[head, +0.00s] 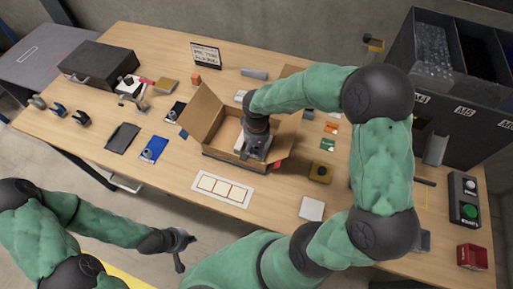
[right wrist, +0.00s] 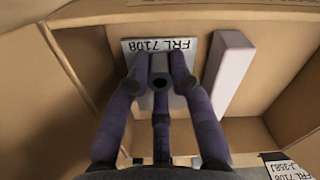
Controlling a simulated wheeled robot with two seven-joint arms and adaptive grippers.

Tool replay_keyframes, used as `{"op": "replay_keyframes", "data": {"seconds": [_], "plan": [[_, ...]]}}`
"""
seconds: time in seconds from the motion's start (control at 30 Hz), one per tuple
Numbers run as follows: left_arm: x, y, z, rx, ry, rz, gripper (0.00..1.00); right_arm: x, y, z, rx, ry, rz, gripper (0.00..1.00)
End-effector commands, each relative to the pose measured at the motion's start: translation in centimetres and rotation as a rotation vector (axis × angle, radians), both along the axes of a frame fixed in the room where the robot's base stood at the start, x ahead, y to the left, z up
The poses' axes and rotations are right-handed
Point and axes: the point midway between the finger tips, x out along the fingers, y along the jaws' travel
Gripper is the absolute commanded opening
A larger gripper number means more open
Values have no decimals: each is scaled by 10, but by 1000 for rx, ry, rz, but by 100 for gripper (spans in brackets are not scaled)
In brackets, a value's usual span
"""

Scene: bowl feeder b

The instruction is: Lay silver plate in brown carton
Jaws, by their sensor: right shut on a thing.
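The brown carton (head: 204,112) stands open on the table with its flaps spread. My right gripper (head: 252,150) reaches down into it. In the right wrist view, the fingers of my right gripper (right wrist: 161,75) are closed together at the silver plate (right wrist: 160,47), which bears the print FRL 7108. The plate is inside the carton's walls (right wrist: 250,135); whether it touches the floor I cannot tell. In the head view my arm and gripper hide it. My left gripper (head: 186,250) hangs empty in front of the table, its fingers apart.
A pale block (right wrist: 232,72) lies in the carton beside the plate. A white tray with several squares (head: 222,190) lies in front of the carton. A dark bin unit (head: 445,125) stands at the right.

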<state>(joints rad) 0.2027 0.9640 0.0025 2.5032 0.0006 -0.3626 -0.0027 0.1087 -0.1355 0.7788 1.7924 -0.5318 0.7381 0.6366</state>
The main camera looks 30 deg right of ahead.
Motion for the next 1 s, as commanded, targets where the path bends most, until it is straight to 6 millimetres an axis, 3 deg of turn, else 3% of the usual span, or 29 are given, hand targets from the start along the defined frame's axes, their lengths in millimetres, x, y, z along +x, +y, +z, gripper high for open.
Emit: {"op": "replay_keyframes", "data": {"seconds": [0.23,0.27,0.3,0.33,0.77,1.0], "plan": [[0,0,-4,0,0,0,0,0,0,-4,0,0,0,0],[0,0,-3,0,0,0,0,0,0,-3,0,0,0,31],[0,0,-2,0,0,0,0,0,0,-3,0,0,0,42],[0,0,-2,0,0,0,0,0,0,-3,0,0,0,46],[0,0,2,0,0,0,0,0,0,3,0,0,0,46],[0,0,18,0,0,0,0,1,0,45,0,-4,1,46]]}}
